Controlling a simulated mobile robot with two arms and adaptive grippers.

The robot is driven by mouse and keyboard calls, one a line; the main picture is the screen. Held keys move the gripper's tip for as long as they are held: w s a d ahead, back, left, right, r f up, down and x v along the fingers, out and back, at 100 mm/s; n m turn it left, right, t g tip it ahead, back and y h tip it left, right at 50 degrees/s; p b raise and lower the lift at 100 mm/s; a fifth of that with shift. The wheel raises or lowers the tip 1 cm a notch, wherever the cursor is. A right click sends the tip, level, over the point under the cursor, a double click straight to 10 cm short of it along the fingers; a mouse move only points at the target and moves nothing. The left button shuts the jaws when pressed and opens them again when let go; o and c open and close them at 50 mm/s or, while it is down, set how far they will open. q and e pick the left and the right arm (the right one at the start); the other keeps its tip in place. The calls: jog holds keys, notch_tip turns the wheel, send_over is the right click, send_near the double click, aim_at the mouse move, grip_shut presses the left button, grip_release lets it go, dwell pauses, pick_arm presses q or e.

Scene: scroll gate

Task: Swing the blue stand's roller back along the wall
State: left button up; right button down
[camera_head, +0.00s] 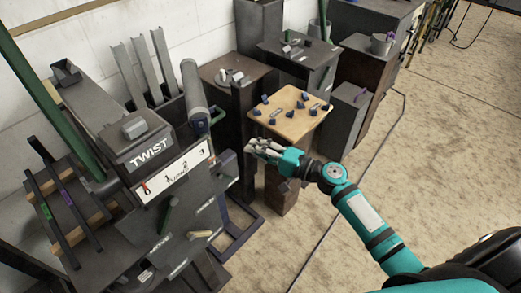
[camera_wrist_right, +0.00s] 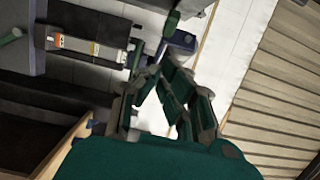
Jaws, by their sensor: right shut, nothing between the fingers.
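The blue stand (camera_head: 236,238) stands on the floor right of the TWIST unit, its blue foot frame showing. A long grey roller (camera_head: 194,90) with a blue end rises above it, tilted, close to the wall side. My right gripper (camera_head: 256,148) is shut and empty, to the right of the roller's blue end and apart from it in the picture. In the right wrist view my right gripper's fingers (camera_wrist_right: 168,68) meet at the tips, near a blue part (camera_wrist_right: 181,41) that I cannot identify surely. My left gripper is in no view.
The TWIST unit (camera_head: 150,148) stands left of the roller. A wooden-topped pedestal (camera_head: 291,128) with several small blue pieces stands just beyond my right gripper. Dark pedestals line the white wall (camera_head: 205,25). The floor (camera_head: 440,130) at right is open.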

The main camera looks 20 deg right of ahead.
jog(key=w+a+p, duration=0.2)
jog(key=w+a, duration=0.2)
jog(key=a, duration=0.3)
jog(key=shift+w+a+p, duration=0.2)
jog(key=shift+a+p, duration=0.1)
jog(key=shift+a, duration=0.05)
jog(key=a+h, duration=0.1)
jog(key=a, duration=0.2)
jog(key=a+m+t+h, duration=0.1)
jog(key=a, duration=0.1)
jog(key=shift+a+m, duration=0.3)
jog(key=shift+a, duration=0.1)
